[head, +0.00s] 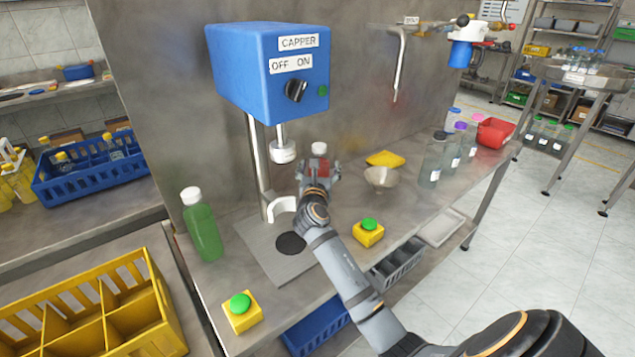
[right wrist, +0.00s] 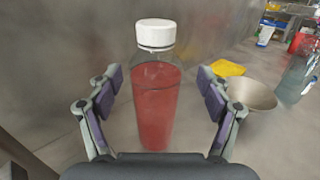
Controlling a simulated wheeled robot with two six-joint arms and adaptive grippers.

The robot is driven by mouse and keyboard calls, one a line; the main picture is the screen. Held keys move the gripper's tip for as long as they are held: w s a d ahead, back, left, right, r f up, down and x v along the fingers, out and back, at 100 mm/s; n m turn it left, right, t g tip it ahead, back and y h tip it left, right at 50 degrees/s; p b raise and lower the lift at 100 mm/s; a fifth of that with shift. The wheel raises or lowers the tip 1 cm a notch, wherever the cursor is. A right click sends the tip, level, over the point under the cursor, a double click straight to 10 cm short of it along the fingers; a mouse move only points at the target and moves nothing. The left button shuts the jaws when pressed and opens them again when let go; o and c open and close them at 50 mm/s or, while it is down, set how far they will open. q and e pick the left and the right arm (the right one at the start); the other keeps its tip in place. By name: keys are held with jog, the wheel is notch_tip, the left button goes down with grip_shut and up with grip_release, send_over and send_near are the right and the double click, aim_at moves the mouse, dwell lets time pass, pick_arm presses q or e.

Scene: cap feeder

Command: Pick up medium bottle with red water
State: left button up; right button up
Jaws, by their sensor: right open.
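The bottle with red water (right wrist: 156,105) stands upright with a white cap, between the two fingers of my right gripper (right wrist: 158,95) in the right wrist view. The fingers are open, with a gap on each side of the bottle. In the head view the bottle (head: 319,150) shows only its white cap and some red, just beyond my right gripper (head: 319,172). The gripper and wrist hide its lower part. My left gripper is not in view.
The blue capper (head: 265,70) stands left of the bottle. A metal bowl (head: 380,178) and a yellow cloth (head: 385,159) lie to its right. A green bottle (head: 202,225), yellow button boxes (head: 367,234) and clear bottles (head: 432,160) also stand on the bench.

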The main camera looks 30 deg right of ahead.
jog(key=x, duration=0.7)
jog(key=shift+w+a+f, duration=0.15)
jog(key=shift+w+f, duration=0.05)
jog(key=shift+f, duration=0.05)
jog(key=shift+w+d, duration=0.3)
jog(key=shift+w, duration=0.05)
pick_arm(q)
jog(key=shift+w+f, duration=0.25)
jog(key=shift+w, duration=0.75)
pick_arm(e)
jog(key=shift+s+r, duration=0.1)
jog(key=shift+c, duration=0.2)
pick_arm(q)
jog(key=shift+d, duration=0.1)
pick_arm(e)
grip_shut()
